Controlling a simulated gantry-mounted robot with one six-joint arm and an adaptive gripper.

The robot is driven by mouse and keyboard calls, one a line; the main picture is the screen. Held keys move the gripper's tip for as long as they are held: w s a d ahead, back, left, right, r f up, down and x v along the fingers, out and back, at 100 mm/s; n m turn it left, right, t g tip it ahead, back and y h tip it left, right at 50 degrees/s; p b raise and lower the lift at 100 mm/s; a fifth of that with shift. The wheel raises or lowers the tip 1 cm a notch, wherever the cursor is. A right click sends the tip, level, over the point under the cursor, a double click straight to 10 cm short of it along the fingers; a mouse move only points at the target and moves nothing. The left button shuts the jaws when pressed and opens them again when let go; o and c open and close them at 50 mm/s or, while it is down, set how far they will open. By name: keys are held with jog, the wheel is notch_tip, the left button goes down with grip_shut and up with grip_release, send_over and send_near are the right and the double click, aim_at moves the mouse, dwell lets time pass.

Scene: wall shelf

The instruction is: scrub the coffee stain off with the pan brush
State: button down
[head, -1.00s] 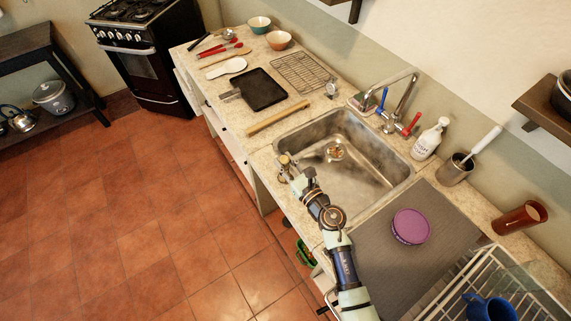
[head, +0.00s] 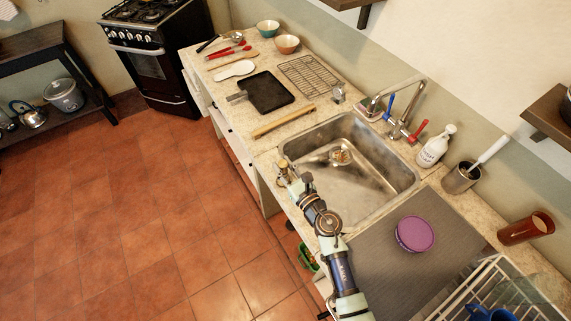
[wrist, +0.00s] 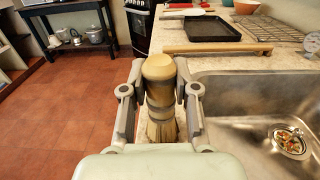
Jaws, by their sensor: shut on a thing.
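The pan brush (wrist: 160,100) has a rounded tan wooden top, a metal band and pale bristles pointing down. My gripper (wrist: 160,92) is shut on it, one finger on each side, in the wrist view. In the head view the brush (head: 283,163) and my gripper (head: 292,180) are at the left front edge of the sink, over the narrow counter strip. The bristle tips are partly hidden behind my gripper, so I cannot tell whether they touch the counter. I cannot make out the coffee stain in either view.
The steel sink (head: 365,185) with scraps in its drain (head: 341,157) lies right of the brush. A purple lid (head: 415,234) rests on the grey mat (head: 380,265).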

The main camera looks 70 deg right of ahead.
jog(key=shift+a, duration=0.25)
jog(key=shift+s+a, duration=0.25)
jog(key=shift+a, duration=0.05)
jog(key=shift+s, duration=0.45)
jog(key=shift+s+d, duration=0.2)
jog(key=shift+s, duration=0.2)
jog(key=shift+d, duration=0.1)
